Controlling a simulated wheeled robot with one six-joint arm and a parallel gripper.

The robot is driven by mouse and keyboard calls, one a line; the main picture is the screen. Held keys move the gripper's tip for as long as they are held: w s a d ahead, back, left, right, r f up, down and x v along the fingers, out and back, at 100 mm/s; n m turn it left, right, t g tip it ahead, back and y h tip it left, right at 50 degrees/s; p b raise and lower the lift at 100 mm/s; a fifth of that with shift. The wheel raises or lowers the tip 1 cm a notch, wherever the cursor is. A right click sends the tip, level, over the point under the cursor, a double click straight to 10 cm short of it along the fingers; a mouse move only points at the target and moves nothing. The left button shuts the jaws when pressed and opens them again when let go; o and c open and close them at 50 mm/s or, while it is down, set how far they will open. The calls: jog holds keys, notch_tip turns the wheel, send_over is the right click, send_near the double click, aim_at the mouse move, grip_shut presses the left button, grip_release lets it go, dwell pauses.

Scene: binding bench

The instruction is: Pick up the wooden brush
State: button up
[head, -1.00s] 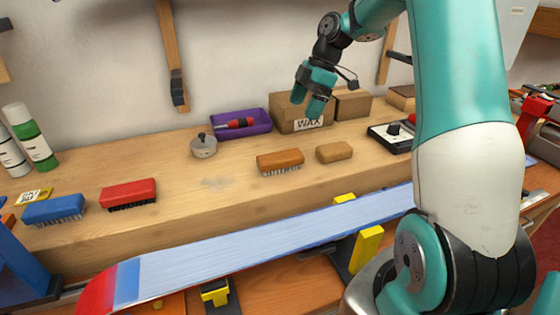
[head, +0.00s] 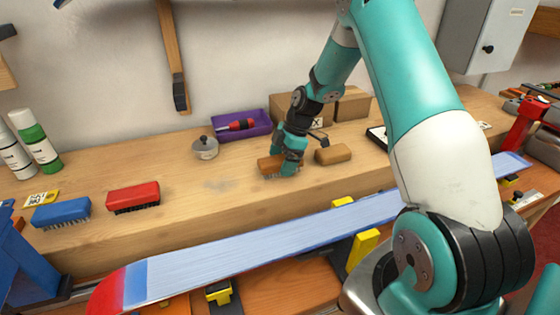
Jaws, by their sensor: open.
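The wooden brush (head: 267,164) lies bristles down on the bench, in the middle of the head view. My gripper (head: 282,170) is down at the brush, its fingers open around the brush's right part. The near finger hides part of the brush's front. Whether the fingers touch the wood cannot be told.
A plain wooden block (head: 333,154) lies close to the right of my gripper. A cardboard box (head: 290,103) and a purple tray (head: 230,134) stand behind. A red brush (head: 133,197) and a blue brush (head: 62,212) lie at left. A long blue ski or board (head: 270,238) runs along the front.

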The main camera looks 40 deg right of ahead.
jog(key=shift+a+f, duration=0.15)
jog(key=shift+f, duration=0.3)
jog(key=shift+f+b, duration=0.25)
jog(key=shift+b, duration=0.05)
dwell(0.4)
jog(key=c, duration=1.1)
